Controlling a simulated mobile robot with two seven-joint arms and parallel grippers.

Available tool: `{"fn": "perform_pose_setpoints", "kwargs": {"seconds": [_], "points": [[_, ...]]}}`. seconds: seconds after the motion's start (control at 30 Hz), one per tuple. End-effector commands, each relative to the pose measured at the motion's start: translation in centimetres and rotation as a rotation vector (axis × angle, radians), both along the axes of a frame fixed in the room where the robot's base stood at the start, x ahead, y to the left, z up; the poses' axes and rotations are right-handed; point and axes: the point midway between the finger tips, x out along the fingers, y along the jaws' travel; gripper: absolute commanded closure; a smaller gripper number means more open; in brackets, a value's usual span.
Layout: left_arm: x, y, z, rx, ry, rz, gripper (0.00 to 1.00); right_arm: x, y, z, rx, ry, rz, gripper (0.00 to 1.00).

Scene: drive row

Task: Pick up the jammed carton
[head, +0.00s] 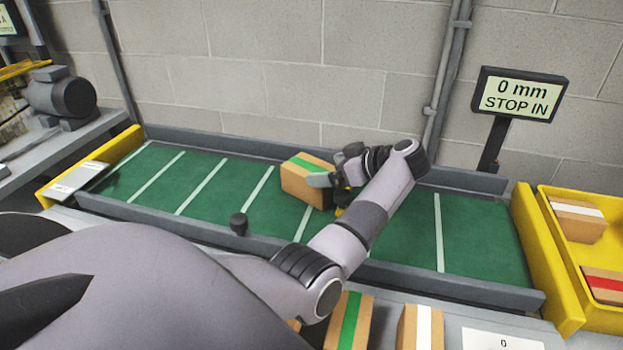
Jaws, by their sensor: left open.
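A brown carton with a green stripe (299,183) sits on the green conveyor belt (232,200), near its middle. It is the only carton I see on the belt. My left gripper (331,184) is open at the carton's right side, coming in from the right. A pale finger overlaps the carton's right edge in the picture; I cannot tell whether it touches. My wrist and forearm hide part of the belt to the right of the carton. My right gripper is not in view.
A sign (518,95) reading "0 mm STOP IN" stands behind the belt. A yellow bin (566,256) at the right holds cartons with white and red stripes. More cartons (349,320) stand in front. Low grey rails (460,282) edge the belt; a dark knob (239,224) is on the front one.

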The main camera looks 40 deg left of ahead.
Motion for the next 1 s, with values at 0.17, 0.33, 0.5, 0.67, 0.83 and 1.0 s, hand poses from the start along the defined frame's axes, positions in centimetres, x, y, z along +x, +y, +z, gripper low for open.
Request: {"fn": "perform_pose_setpoints", "kwargs": {"seconds": [0.17, 0.33, 0.5, 0.67, 0.83, 1.0], "points": [[-0.2, 2.5, -1.4, 0.003, 0.003, 0.002, 0.0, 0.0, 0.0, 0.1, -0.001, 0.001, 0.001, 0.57], [-0.3, 3.6, -2.0, 0.001, 0.0, 0.0, 0.0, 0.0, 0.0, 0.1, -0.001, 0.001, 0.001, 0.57], [-0.3, 3.6, -2.0, 0.0, 0.0, -0.001, 0.0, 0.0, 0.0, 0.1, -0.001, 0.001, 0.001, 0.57], [-0.3, 3.6, -2.0, 0.0, 0.0, 0.0, 0.39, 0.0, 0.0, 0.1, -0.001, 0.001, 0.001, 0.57], [-0.2, 3.6, -1.8, 0.002, -0.002, -0.001, 0.56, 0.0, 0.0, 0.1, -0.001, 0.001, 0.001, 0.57], [-0.2, 3.6, -1.7, 0.002, -0.003, 0.0, 0.56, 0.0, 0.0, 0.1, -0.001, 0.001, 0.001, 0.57]]}}
